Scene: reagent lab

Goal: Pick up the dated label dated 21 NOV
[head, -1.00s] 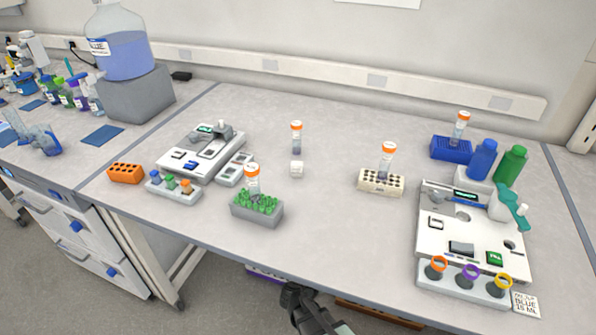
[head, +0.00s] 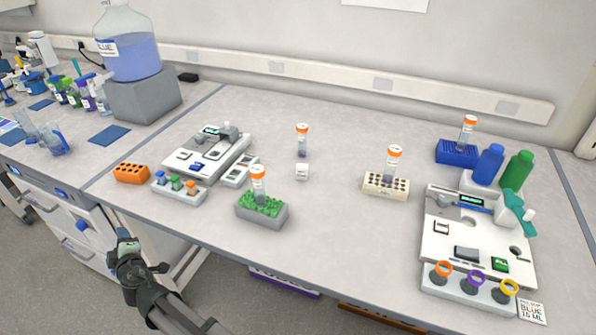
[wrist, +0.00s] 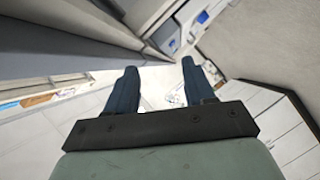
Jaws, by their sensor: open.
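No date can be read in either view, so I cannot tell which thing is the label dated 21 NOV. A small grey-white tray (head: 239,171) with pale and dark patches sits beside the left white device (head: 207,152); its markings are too small to read. My gripper (head: 128,243) is in front of the bench's front edge at the left, near the drawers, away from the things on top. In the wrist view my gripper (wrist: 160,68) is open, with its two dark fingers apart and nothing visibly held between them.
An orange block (head: 132,173), a holder with coloured pieces (head: 180,193) and a grey rack with green filling (head: 262,211) stand near the front edge. A beige rack (head: 386,186) and a white panel device (head: 478,240) are to the right.

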